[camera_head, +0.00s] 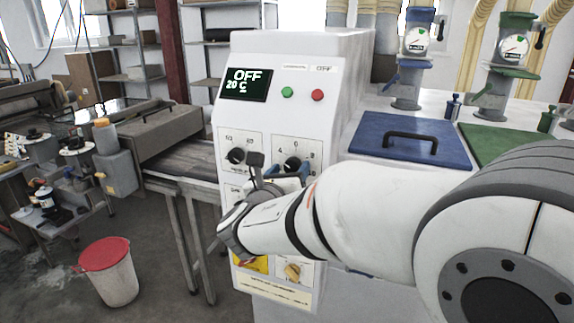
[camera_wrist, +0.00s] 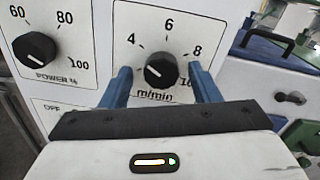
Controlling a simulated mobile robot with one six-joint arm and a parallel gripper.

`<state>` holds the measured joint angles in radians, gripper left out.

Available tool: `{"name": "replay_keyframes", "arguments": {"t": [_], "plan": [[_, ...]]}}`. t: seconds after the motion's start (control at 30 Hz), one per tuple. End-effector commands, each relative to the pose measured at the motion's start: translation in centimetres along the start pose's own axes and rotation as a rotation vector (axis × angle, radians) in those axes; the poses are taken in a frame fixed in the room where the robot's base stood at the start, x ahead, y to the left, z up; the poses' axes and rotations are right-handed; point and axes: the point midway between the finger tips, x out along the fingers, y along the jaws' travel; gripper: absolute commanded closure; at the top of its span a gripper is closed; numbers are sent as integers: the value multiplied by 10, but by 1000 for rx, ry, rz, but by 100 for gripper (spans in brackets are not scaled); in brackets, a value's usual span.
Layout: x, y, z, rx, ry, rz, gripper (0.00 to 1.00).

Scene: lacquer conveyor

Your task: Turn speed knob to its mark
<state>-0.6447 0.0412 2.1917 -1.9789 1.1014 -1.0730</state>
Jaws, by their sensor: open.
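The black round speed knob (camera_wrist: 161,70) sits on a white dial plate marked 4, 6, 8, 10 and "m/min". A short pale pointer line shows on the left part of the knob face. The knob also shows in the head view (camera_head: 292,164), on the cabinet's front below the buttons. My gripper (camera_wrist: 160,73) is open. Its two blue fingers stand left and right of the knob, with visible gaps, so it is not gripping it. I cannot tell how far the tips reach along its depth. No separate target mark is clear on the dial.
The power knob (camera_wrist: 35,48) is left of the speed dial. The display (camera_head: 245,84) reads OFF and 20 C, beside a green button (camera_head: 287,92) and a red button (camera_head: 317,95). A yellow knob (camera_head: 292,271) sits lower. A blue lid (camera_head: 408,140) lies to the right.

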Motion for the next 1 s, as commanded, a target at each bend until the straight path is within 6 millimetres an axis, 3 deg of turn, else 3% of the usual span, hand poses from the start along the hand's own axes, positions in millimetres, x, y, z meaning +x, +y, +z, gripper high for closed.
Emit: {"name": "replay_keyframes", "arguments": {"t": [0.13, 0.4, 0.93, 0.97, 1.0], "plan": [[10, -1, 0, 1, 2, -2, 44], [12, -1, 0, 2, 1, -1, 44], [12, -1, -1, 2, 2, -1, 87], [7, 15, 3, 2, 1, 4, 89], [9, 7, 2, 2, 1, 0, 89]]}}
